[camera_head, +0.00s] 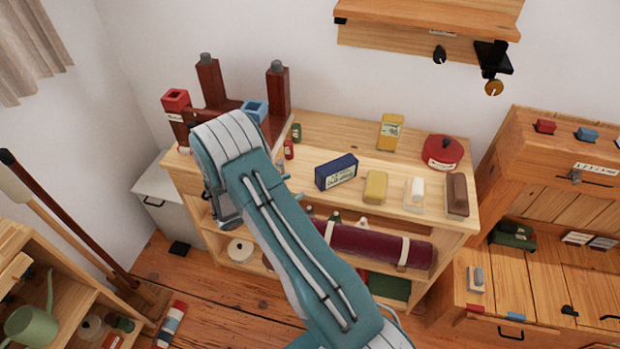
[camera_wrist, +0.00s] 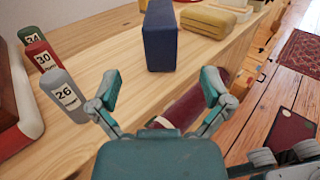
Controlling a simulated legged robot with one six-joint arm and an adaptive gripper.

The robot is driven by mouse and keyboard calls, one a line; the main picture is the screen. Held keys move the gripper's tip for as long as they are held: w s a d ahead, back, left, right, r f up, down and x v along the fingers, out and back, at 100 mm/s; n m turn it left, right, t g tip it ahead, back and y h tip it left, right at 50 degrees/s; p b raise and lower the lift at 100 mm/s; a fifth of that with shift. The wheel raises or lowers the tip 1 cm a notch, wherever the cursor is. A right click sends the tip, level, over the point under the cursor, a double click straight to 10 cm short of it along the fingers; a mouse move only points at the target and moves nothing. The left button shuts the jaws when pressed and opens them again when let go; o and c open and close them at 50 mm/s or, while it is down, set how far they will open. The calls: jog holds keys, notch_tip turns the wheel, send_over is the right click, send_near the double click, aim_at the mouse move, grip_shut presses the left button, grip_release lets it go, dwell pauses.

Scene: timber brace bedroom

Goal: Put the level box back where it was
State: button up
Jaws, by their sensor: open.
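A dark blue box (camera_head: 336,172) with a pale label stands on the wooden shelf top; I cannot read whether it is the level box. It also shows in the wrist view (camera_wrist: 159,35), upright ahead of my gripper. My gripper (camera_wrist: 160,88) is open and empty, its fingers spread on either side of the view, nearer than the blue box and apart from it. In the head view my arm hides the gripper. A yellow labelled box (camera_head: 390,131) stands at the back of the shelf top (camera_head: 330,130).
Beside the blue box lies a yellow block (camera_head: 375,187). A red round tin (camera_head: 442,152) and brown block (camera_head: 457,194) are farther right. Numbered grey (camera_wrist: 66,98), red (camera_wrist: 42,62) and green cylinders (camera_wrist: 31,38) stand left of my gripper. A maroon roll (camera_head: 370,243) lies below.

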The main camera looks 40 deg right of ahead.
jog(key=s+a+r+m+g+y, duration=0.1)
jog(key=s+a+r+m+y, duration=0.1)
jog(key=s+r+m+y, duration=0.45)
jog(key=s+a+r+m+g+y, duration=0.1)
jog(key=s+a+r+m+y, duration=0.15)
jog(key=r, duration=0.75)
jog(key=s+a+r+m+t+y, duration=0.8)
jog(key=s+a+r+y, duration=0.1)
jog(key=s, duration=0.4)
jog(key=shift+s+a+r+t, duration=0.15)
jog(key=shift+a+r+t, duration=0.4)
jog(key=shift+a, duration=0.8)
jog(key=shift+r, duration=0.15)
